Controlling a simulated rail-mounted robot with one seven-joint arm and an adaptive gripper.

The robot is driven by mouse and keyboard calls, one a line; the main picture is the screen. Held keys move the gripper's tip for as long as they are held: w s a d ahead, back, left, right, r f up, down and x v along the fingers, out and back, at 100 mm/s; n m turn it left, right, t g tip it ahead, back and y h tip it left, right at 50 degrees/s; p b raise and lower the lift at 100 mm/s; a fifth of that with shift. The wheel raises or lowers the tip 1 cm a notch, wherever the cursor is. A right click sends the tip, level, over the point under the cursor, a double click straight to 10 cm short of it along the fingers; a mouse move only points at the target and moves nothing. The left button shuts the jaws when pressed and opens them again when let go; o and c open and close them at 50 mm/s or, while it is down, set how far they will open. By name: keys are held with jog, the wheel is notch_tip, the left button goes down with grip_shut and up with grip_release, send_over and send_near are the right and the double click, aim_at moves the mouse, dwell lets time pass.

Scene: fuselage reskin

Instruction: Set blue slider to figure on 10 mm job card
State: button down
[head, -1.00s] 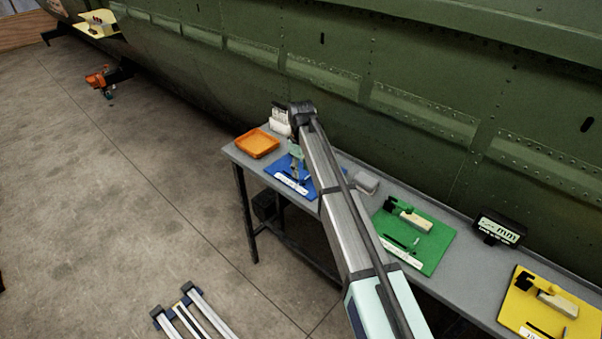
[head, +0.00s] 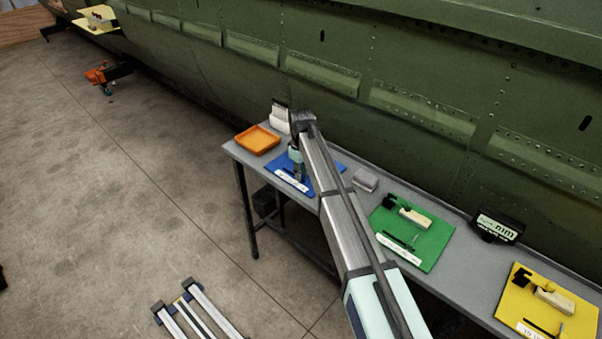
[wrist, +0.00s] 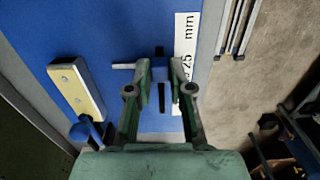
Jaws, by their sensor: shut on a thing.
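The blue board (head: 336,168) lies near the left end of the bench and fills much of the wrist view (wrist: 110,30). I cannot make out which card is the 10 mm job card. In the head view my arm hides part of the board.
A cream block (wrist: 78,88) and a blue knob (wrist: 85,130) sit on the board. The bench also holds an orange tray (head: 257,140), white cards (head: 279,120), a grey box (head: 365,180), a green board (head: 435,245), a dark mm display (head: 498,227) and a yellow board (head: 575,325).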

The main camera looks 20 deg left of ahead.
aim_at(286, 170)
jog(key=w+a, duration=0.1)
jog(key=a, duration=0.1)
jog(key=w+a, duration=0.1)
jog(key=a, duration=0.1)
jog(key=w+a+b, duration=0.1)
jog(key=a, duration=0.2)
jog(key=c, duration=1)
grip_release()
jog(key=shift+a, duration=0.15)
jog(key=shift+c, duration=0.2)
notch_tip(286, 170, up, 12)
